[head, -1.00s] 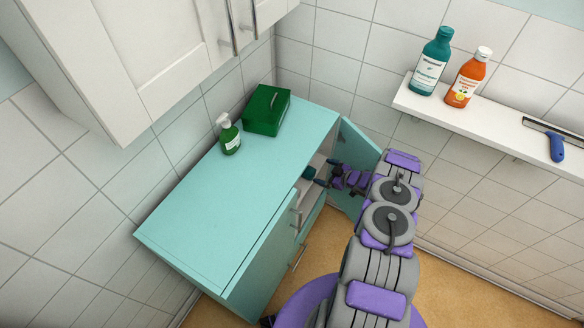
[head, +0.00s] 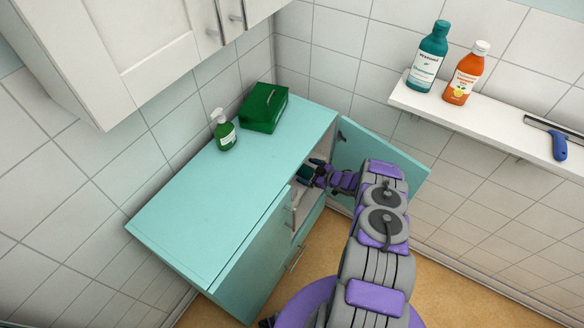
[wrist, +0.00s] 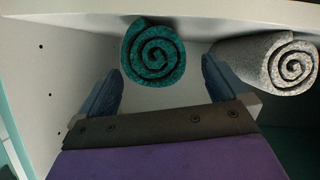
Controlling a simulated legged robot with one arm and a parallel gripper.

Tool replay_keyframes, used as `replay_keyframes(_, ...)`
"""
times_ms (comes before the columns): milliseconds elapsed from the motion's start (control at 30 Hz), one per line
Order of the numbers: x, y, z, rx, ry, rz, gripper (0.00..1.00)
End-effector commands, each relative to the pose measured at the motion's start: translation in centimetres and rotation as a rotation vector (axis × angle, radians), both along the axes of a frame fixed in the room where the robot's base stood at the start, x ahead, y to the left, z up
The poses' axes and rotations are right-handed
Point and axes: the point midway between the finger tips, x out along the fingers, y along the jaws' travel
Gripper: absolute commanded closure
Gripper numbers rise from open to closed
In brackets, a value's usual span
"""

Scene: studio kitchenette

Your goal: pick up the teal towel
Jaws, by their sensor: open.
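The teal towel (wrist: 153,50) is rolled up, its spiral end facing my gripper in the wrist view. It lies inside the open cabinet, against a white panel. In the head view a small dark teal part of it (head: 303,171) shows in the cabinet opening. My gripper (wrist: 162,68) is open and empty. Its two blue-grey fingers point at the towel, one on each side of it in the picture. I cannot tell whether the fingertips reach past the towel's end. In the head view my gripper (head: 314,173) is at the cabinet opening.
A grey rolled towel (wrist: 278,62) lies right of the teal one, close to the right finger. The cabinet door (head: 375,160) stands open beside my arm. A soap bottle (head: 224,132) and green box (head: 264,108) stand on the teal countertop (head: 215,195).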

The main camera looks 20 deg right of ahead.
Motion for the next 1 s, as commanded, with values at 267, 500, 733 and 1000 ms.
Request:
replay_keyframes(267,3.0,2.7,-1.4,-0.011,0.001,0.003,0.0)
replay_keyframes(500,3.2,2.6,-1.2,-0.009,0.0,0.001,0.0)
replay_keyframes(733,3.3,2.1,-1.3,-0.002,-0.001,0.0,0.22)
replay_keyframes(1000,3.2,2.5,-1.4,-0.009,0.003,0.001,0.48)
